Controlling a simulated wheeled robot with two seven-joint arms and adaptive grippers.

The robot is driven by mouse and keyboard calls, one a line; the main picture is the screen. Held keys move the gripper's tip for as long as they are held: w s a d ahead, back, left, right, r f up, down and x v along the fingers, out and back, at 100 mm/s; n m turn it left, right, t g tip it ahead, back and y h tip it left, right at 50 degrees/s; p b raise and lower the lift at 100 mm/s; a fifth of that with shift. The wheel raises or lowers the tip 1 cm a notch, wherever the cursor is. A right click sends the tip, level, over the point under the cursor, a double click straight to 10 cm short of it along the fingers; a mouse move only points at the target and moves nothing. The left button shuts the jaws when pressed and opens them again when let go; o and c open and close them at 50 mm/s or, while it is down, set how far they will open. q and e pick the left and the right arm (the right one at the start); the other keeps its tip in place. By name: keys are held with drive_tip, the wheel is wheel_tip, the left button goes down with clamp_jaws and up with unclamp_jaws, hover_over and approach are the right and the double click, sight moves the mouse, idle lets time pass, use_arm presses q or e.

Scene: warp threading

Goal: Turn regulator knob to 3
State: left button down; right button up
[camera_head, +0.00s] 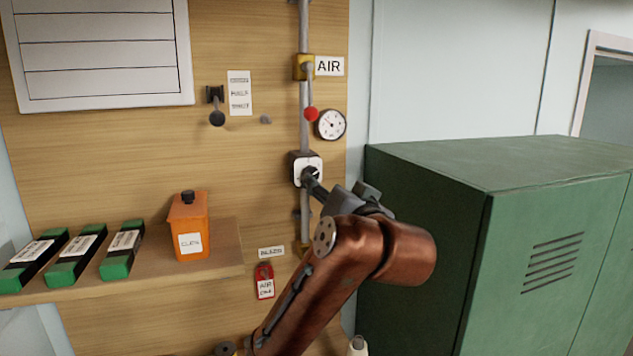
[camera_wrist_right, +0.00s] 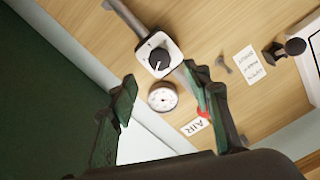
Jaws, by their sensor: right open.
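The regulator knob (camera_head: 312,172) is black on a white square plate, mounted on the vertical pipe on the wooden panel. In the right wrist view the knob (camera_wrist_right: 159,58) lies ahead of my right gripper, roughly between the lines of the two fingers, with a pale pointer mark. The scale numbers are too small to read. My right gripper (camera_head: 318,190) is just below and right of the knob, partly overlapping it in the head view. Its green-and-black fingers (camera_wrist_right: 160,78) are spread and empty; contact with the knob cannot be made out. My left gripper is not in view.
A round gauge (camera_head: 330,125), a red-ended lever (camera_head: 311,114) and an AIR label (camera_head: 329,66) sit above the knob. A green cabinet (camera_head: 420,230) stands close on the right. A shelf (camera_head: 190,272) holds an orange bottle (camera_head: 188,222) and several green-black boxes.

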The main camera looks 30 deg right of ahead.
drive_tip(key=v, duration=0.4)
idle(0.5)
